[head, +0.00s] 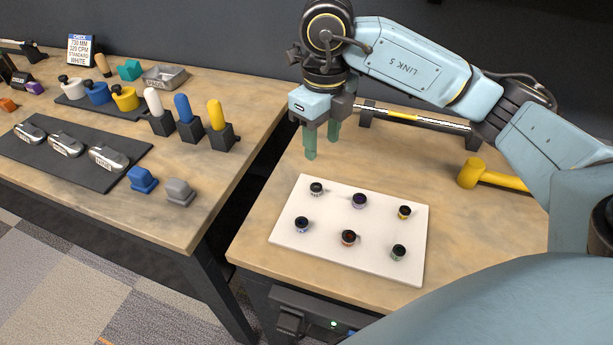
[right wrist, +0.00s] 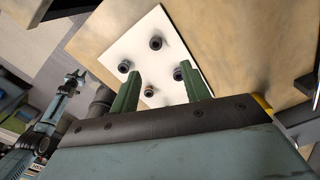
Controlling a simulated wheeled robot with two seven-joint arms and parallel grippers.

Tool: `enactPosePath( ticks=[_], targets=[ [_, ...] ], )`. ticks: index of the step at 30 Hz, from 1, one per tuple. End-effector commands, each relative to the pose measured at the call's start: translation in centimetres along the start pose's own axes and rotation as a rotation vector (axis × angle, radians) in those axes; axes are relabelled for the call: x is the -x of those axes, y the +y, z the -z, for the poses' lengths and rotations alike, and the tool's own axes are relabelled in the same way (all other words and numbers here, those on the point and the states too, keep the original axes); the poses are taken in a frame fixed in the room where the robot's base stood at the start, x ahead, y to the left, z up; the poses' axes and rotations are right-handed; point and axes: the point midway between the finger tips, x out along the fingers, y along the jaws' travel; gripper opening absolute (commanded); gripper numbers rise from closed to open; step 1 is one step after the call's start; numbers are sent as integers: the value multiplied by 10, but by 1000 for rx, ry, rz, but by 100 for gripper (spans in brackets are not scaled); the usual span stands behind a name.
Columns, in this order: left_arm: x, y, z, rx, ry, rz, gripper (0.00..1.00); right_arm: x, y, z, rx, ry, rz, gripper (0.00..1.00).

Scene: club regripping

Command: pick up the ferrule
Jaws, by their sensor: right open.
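Several small dark ring-like ferrules with differently coloured bands stand apart in two rows on a white board (head: 285,226). They include one at the back left (head: 316,188), a purple-banded one (head: 359,200), a yellow-banded one (head: 404,212), a blue-banded one (head: 302,224), an orange-banded one (head: 348,237) and a green-banded one (head: 398,252). My right gripper (head: 322,146) is open and empty, its green fingers pointing down beyond the board's back edge. In the right wrist view, the open fingers (right wrist: 161,70) frame part of the board, with ferrules visible between and beside them. My left gripper is not seen.
A yellow mallet (head: 480,175) lies right of the board. A club shaft (head: 415,117) rests on dark supports behind. The left table (head: 215,185) holds grips, putter heads and cups; a gap separates the tables.

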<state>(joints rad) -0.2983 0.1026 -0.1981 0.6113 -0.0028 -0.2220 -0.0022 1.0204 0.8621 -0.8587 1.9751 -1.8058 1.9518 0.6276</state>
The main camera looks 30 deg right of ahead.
Motion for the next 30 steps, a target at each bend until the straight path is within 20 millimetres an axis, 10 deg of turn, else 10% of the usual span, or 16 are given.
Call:
enactPosePath(
  ticks=[9, 30],
  targets=[
    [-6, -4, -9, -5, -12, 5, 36, -57, 1, 0, 1, 3, -4, 46],
    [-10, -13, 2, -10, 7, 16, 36, -115, 7, -4, 2, 0, -5, 46]
  ],
)
